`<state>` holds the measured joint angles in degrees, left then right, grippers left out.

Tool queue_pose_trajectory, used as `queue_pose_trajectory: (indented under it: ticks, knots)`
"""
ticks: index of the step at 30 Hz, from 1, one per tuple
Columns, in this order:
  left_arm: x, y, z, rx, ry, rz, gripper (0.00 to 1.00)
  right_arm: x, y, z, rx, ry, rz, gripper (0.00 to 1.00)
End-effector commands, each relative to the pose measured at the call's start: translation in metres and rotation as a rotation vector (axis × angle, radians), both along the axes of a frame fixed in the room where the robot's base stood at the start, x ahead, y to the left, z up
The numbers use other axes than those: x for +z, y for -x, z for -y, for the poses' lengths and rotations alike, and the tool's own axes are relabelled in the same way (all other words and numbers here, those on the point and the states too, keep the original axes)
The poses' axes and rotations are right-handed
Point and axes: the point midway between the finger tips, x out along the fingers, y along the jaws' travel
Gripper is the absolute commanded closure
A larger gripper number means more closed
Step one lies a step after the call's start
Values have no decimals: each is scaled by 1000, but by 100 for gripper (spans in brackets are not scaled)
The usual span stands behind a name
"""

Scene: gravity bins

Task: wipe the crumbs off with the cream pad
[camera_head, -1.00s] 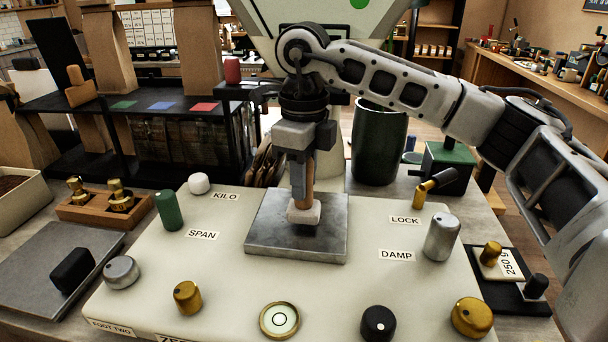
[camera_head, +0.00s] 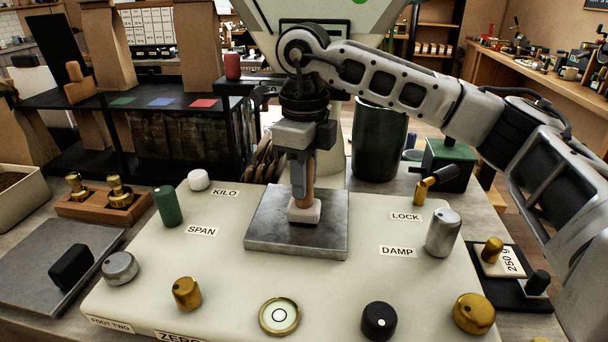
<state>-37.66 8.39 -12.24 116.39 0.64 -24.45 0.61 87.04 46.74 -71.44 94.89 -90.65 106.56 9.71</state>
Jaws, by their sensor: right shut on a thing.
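My right gripper (camera_head: 301,178) points down over the square metal plate (camera_head: 270,237) in the middle of the cream panel. It is shut on the brown handle (camera_head: 309,184) of a tool with a small cream pad (camera_head: 304,212) at its lower end. The pad is at or just above the plate's surface; I cannot tell for sure that it touches. I cannot make out crumbs on the plate. The part of the plate under and behind the pad is hidden. My left gripper is not in view.
The panel carries several knobs: a green one (camera_head: 168,206), a silver one (camera_head: 443,233), a black one (camera_head: 379,321) and brass ones. A round level (camera_head: 280,316) sits in front. A dark green canister (camera_head: 379,140) and a black rack (camera_head: 150,105) stand behind.

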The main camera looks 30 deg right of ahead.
Motion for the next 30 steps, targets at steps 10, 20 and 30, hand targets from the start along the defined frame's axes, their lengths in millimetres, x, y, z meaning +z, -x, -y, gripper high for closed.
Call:
queue_pose_trajectory:
  ticks: [10,20,30]
  knots:
    - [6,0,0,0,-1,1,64,3,-17,13,-1,-1,1,100]
    - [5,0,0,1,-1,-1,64,2,-18,14,1,-1,1,100]
    - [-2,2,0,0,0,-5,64,0,-5,3,2,0,1,100]
